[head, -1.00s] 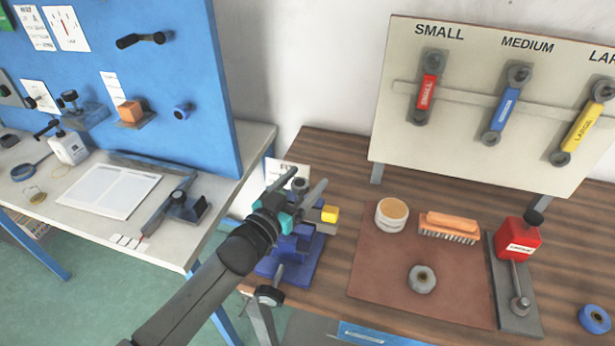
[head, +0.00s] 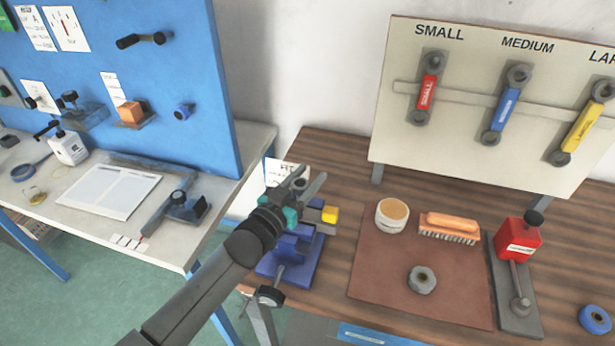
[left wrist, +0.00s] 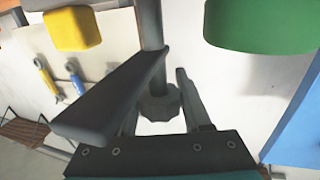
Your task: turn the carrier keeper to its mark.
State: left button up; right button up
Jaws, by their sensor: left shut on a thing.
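My left gripper (head: 311,176) reaches over the blue fixture (head: 290,262) at the left end of the wooden bench. Its fingers are shut on a grey faceted knob, which I take to be the carrier keeper (head: 300,184). In the left wrist view the knob (left wrist: 158,103) sits between the fingers at the end of a grey post. A yellow block (head: 330,214) stands beside the gripper. No keeper mark can be made out. My right gripper is not in view.
A brown mat (head: 385,290) holds a round tin (head: 391,214), a brush (head: 448,226) and a grey round piece (head: 422,279). A red block fixture (head: 518,240) stands to its right. A tool board (head: 470,130) is behind. A green part (left wrist: 260,25) shows in the left wrist view.

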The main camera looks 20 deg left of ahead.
pick_arm(q)
grip_shut()
dwell(0.8)
